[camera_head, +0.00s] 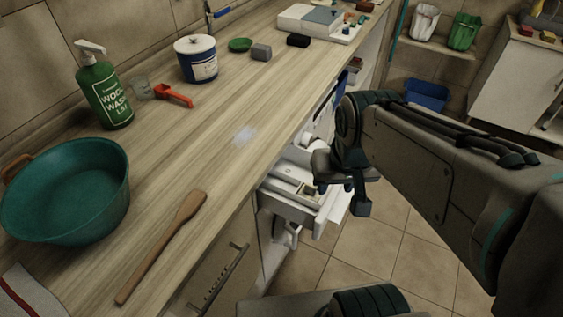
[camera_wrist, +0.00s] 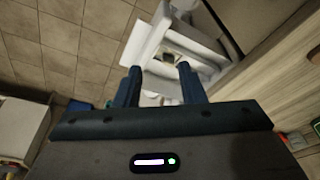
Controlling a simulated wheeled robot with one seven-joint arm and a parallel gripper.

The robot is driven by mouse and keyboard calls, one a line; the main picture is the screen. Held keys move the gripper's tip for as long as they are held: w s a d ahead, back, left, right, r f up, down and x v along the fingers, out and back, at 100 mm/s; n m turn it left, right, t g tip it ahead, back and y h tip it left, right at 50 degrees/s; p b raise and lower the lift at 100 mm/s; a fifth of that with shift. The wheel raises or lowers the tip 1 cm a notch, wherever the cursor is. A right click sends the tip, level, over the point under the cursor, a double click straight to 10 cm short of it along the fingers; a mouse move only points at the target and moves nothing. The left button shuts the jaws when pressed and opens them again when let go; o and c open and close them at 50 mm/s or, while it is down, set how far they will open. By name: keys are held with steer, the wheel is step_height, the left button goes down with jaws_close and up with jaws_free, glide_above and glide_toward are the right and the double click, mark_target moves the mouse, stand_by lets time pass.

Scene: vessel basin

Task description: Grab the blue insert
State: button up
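A white pulled-out drawer (camera_head: 322,212) with compartments juts from under the counter; it also shows in the wrist view (camera_wrist: 142,45). I cannot clearly make out a blue insert in it; part of the drawer is hidden behind my gripper in the head view. A small dark piece (camera_wrist: 168,57) lies inside the drawer in the wrist view. My gripper (camera_head: 347,190) is over the drawer's outer right side. In the wrist view my gripper (camera_wrist: 158,70) has its two dark blue fingers wide apart, with nothing visible held between them.
The wooden counter (camera_head: 225,130) runs along the left, holding a green basin (camera_head: 65,195), a wooden spatula (camera_head: 160,247), a green bottle (camera_head: 103,92) and a blue-white tub (camera_head: 197,62). Tiled floor (camera_head: 385,240) lies open right of the drawer. A blue bin (camera_head: 427,95) stands far back.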

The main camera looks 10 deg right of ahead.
mark_target(311, 185)
steer(key=w+a+f+m+g+b, duration=0.1)
steer(key=w+f+m, duration=0.15)
steer(key=w, duration=0.35)
steer(key=w+f+m+g+b, duration=0.1)
steer(key=w+f+m+g, duration=0.1)
steer(key=w+m, duration=0.35)
steer(key=shift+n, duration=0.7)
steer(key=f, duration=0.4)
steer(key=w+f, duration=0.1)
steer(key=f, duration=0.9)
steer(key=shift+w, duration=0.35)
steer(key=shift+r, duration=0.1)
steer(key=c, duration=0.6)
